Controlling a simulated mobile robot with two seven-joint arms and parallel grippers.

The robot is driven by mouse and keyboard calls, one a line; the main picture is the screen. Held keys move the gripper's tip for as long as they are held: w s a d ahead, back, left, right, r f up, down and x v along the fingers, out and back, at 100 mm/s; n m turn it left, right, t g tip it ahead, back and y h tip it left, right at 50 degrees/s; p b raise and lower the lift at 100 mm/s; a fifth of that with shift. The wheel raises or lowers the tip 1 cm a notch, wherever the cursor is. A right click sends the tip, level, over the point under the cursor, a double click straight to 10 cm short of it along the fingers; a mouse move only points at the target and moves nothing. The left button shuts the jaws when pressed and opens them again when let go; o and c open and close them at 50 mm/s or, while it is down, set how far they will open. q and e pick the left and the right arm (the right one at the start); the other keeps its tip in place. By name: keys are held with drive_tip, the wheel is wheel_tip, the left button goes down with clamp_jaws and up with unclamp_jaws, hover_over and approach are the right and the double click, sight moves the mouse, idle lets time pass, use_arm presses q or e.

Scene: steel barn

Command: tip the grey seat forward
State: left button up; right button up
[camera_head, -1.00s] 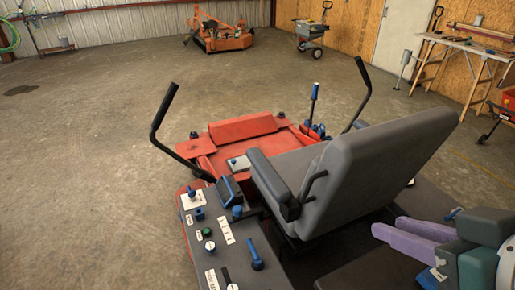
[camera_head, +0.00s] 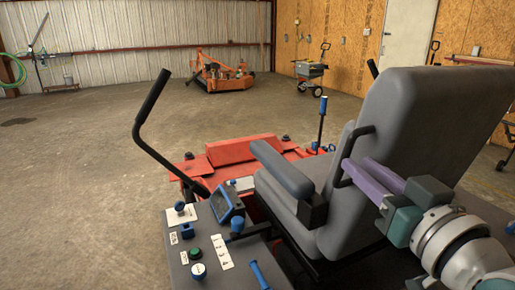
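The grey seat (camera_head: 400,122) fills the right of the head view, seen from behind and to its left. Its backrest stands upright, leaning slightly back. The near padded armrest (camera_head: 282,168) points forward, and a dark bent bar (camera_head: 347,150) runs along the seat's side. My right gripper (camera_head: 355,164) has two purple fingers lying side by side. Their tips are at the backrest's near lower side, close to the bar; I cannot tell whether they touch. The gap between them is unclear at this angle. My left gripper is out of view.
A control panel (camera_head: 192,246) with knobs and buttons is at lower left of the seat. A black lever (camera_head: 152,97) rises ahead of it. The red deck (camera_head: 232,150) lies in front. An orange implement (camera_head: 225,77) and a cart (camera_head: 310,70) stand far back; open floor lies left.

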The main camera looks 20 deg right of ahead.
sight(344, 151)
drive_tip(key=w, duration=0.5)
drive_tip(key=w+d+b, duration=0.1)
drive_tip(key=w, duration=0.2)
drive_tip(key=shift+w, duration=0.2)
clamp_jaws()
idle(1.1)
